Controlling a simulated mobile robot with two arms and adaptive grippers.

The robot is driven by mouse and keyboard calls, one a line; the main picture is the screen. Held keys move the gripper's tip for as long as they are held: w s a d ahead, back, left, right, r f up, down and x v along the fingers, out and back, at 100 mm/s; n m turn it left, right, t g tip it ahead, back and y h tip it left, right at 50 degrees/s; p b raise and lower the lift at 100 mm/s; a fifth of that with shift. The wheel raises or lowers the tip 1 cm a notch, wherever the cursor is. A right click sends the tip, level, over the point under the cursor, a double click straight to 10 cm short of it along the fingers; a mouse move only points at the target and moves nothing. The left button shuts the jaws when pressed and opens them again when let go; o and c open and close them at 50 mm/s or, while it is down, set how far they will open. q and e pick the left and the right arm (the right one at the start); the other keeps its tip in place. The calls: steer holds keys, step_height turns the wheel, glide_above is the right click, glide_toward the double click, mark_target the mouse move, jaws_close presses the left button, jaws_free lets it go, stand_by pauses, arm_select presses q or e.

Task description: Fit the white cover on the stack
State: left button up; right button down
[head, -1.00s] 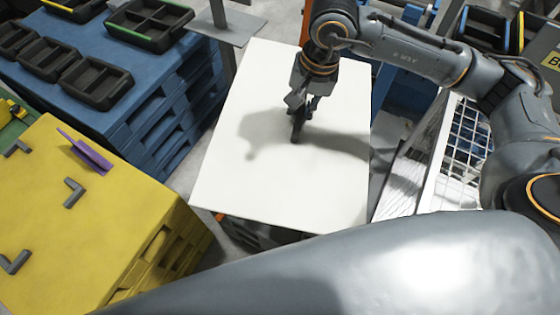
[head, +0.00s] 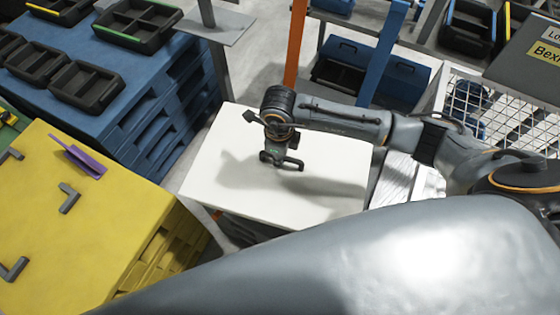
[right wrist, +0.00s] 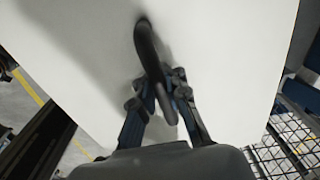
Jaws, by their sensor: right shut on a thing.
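The white cover (head: 325,192) is a flat white panel in the middle of the head view. It also fills most of the right wrist view (right wrist: 235,60). My right gripper (head: 280,160) is over the panel's middle. In the right wrist view its fingers (right wrist: 165,105) are closed on the dark bar handle (right wrist: 149,42) on the cover's top. A dark stack shows only as a strip (head: 238,229) under the cover's front edge; the rest is hidden. I cannot tell whether the cover touches it. My left gripper is not in view.
A yellow pallet stack (head: 105,225) with grey brackets and a purple piece (head: 84,161) stands at left. Blue pallets (head: 165,105) with black trays are behind it. An orange post (head: 295,45), a blue crate (head: 405,82) and a wire basket (head: 500,115) stand behind and right.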

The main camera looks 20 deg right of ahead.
steer(key=shift+s+a+f+m, duration=0.15)
steer(key=shift+s+f+m, duration=0.1)
steer(key=shift+f+m, duration=0.45)
steer(key=shift+f, duration=0.25)
steer(key=shift+w+d+f+b, duration=0.35)
steer(key=shift+w+d+b, duration=0.2)
steer(key=shift+w+d, duration=0.25)
steer(key=shift+w+d+f+b, duration=0.4)
steer(key=shift+w+d+b, duration=0.25)
steer(key=shift+d, duration=0.25)
steer(key=shift+w+d+f+b, duration=0.35)
steer(key=shift+w+d+b, duration=0.1)
steer(key=shift+w+d, duration=0.4)
steer(key=w+d+f+b, duration=0.1)
steer(key=d, duration=0.1)
steer(key=w+d+f+b, duration=0.1)
steer(key=w+b, duration=0.1)
steer(key=shift+w+d+f, duration=0.1)
steer(key=shift+w+d, duration=0.05)
steer(key=shift+d, duration=0.25)
steer(key=shift+f+b, duration=1.75)
steer(key=shift+f, duration=0.3)
steer(key=c, duration=1.3)
jaws_free()
